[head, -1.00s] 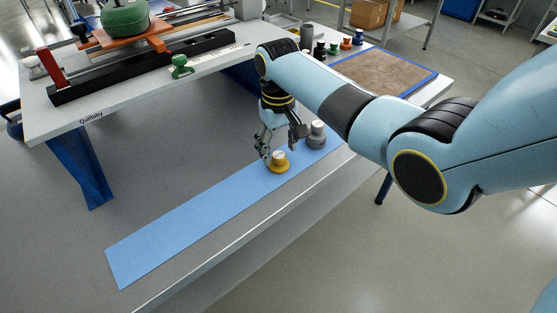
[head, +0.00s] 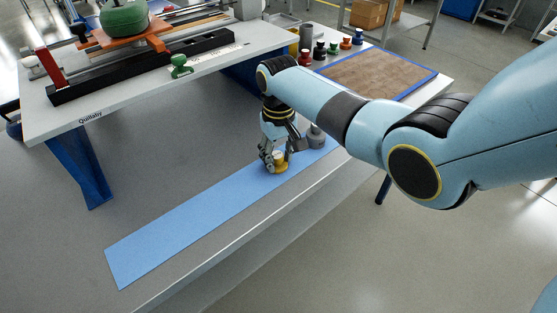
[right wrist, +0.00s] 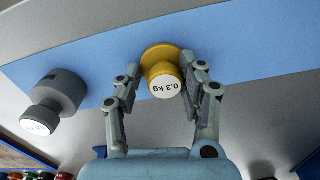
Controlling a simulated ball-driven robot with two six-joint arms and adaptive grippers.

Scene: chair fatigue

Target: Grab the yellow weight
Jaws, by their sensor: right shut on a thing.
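The yellow weight (head: 283,167) stands on the blue strip (head: 190,226) in the head view. In the right wrist view the yellow weight (right wrist: 162,62) has a white top marked 0.3 kg. My right gripper (head: 274,160) is down at the weight and shut on it. In the right wrist view the fingers of my right gripper (right wrist: 163,82) are on both sides of its knob. The weight's base still appears to be on the strip. My left gripper is not in view.
A grey weight (head: 317,137) stands close by on the same strip; it also shows in the right wrist view (right wrist: 55,97). A raised white table (head: 130,92) with equipment is behind. Several small colored weights stand near a brown mat (head: 375,73). The strip's left part is clear.

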